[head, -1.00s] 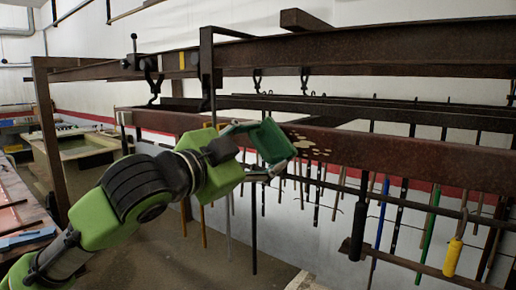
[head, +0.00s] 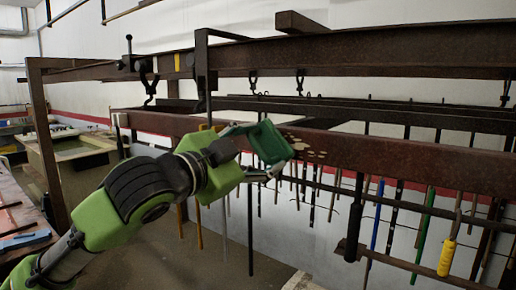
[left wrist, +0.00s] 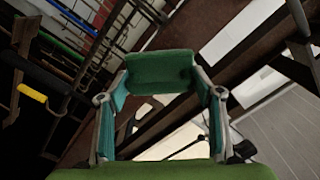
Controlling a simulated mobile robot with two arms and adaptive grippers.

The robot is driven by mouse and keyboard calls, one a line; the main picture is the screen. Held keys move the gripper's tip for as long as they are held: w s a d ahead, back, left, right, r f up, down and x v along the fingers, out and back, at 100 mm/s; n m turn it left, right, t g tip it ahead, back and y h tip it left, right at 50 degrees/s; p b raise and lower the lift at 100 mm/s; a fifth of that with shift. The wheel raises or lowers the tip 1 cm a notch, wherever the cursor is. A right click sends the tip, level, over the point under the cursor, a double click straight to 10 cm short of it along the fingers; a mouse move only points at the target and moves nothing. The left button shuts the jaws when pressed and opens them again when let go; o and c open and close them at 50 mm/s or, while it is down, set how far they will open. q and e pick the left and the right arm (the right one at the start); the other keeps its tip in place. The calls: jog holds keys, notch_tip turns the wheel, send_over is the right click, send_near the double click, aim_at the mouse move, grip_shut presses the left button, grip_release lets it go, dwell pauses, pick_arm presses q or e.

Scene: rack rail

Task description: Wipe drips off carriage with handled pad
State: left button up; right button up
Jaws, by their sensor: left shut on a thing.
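My left gripper (head: 256,153) is shut on the green handled pad (head: 271,142), held at the front face of the rusty carriage beam (head: 400,160). Pale drips (head: 308,150) show on the beam just right of the pad. Whether the pad touches the beam, I cannot tell. In the left wrist view the pad (left wrist: 160,68) spans the space ahead of the two fingers, and the fingers (left wrist: 160,105) stand either side; the handle is hard to make out. My right gripper is not in view.
Upper rusty rails (head: 400,55) with hooks (head: 300,78) run above the beam. Several rods hang below it, among them a green one (head: 425,235) and one with a yellow grip (head: 447,258). A tank (head: 75,150) and a bench (head: 20,220) stand at the left.

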aim_at(283, 148)
pick_arm(q)
jog(key=shift+w+d, duration=0.25)
jog(key=shift+s+d, duration=0.6)
jog(key=shift+d, duration=0.15)
jog(key=shift+s+d, duration=0.85)
jog(key=shift+d, duration=0.3)
jog(key=shift+s+d+r+p, duration=0.1)
jog(key=shift+s+d, duration=0.55)
jog(key=shift+d, duration=0.25)
jog(key=shift+s+d+f+p, duration=0.15)
jog(key=shift+s+d, duration=0.45)
jog(key=shift+d, duration=0.3)
jog(key=shift+s+d+r+p, duration=0.1)
jog(key=shift+s+d+r, duration=0.05)
jog(key=shift+s+d, duration=0.65)
jog(key=shift+w+a+p, duration=0.5)
jog(key=shift+w+a, duration=0.75)
jog(key=shift+a, duration=0.3)
jog(key=shift+w+a+p, duration=0.45)
jog(key=shift+w+a, duration=0.8)
jog(key=shift+a, duration=0.25)
jog(key=shift+w+a+p, duration=0.45)
jog(key=shift+w+a, duration=0.2)
jog(key=shift+a, duration=0.2)
jog(key=shift+w+a, duration=0.45)
jog(key=shift+a, duration=0.25)
